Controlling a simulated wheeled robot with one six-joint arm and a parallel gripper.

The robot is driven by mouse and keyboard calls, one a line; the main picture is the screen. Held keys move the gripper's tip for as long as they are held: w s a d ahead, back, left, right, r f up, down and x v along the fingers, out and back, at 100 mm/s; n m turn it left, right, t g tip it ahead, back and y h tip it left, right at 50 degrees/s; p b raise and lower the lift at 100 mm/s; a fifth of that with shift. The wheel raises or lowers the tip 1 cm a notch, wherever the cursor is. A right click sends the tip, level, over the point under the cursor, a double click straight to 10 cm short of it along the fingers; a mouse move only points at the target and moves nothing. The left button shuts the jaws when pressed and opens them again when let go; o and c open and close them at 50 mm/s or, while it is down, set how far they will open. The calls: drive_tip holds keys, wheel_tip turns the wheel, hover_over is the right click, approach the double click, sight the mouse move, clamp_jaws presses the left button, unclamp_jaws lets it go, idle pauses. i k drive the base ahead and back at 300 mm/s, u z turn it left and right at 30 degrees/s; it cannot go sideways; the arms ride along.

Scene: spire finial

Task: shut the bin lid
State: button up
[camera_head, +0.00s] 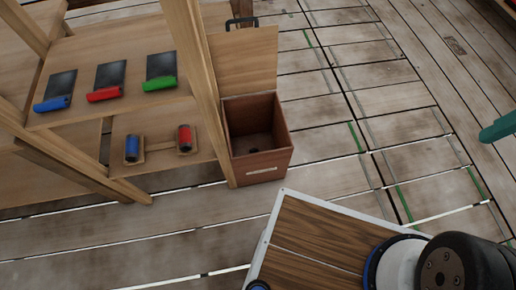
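The bin (261,167) is an open reddish-brown wooden box on the plank floor, beside the right post of the shelf. Its lid (243,62) is a lighter wooden panel that stands upright at the bin's back edge, so the bin is open. A dark handle (241,22) sits at the lid's top edge. The inside of the bin looks mostly empty, with a small dark spot on its bottom. My gripper is not in view; only my own body and part of my arm show at the lower right.
A wooden shelf (128,124) at the left holds flat dark tools with blue, red and green handles (160,84). Below are a blue cylinder (132,148) and a red cylinder (185,138). A teal object (498,128) enters at the right edge. Floor right of the bin is clear.

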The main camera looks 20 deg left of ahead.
sight(244, 60)
drive_tip(key=u, duration=1)
drive_tip(key=i, duration=0.8)
drive_tip(key=u, duration=0.05)
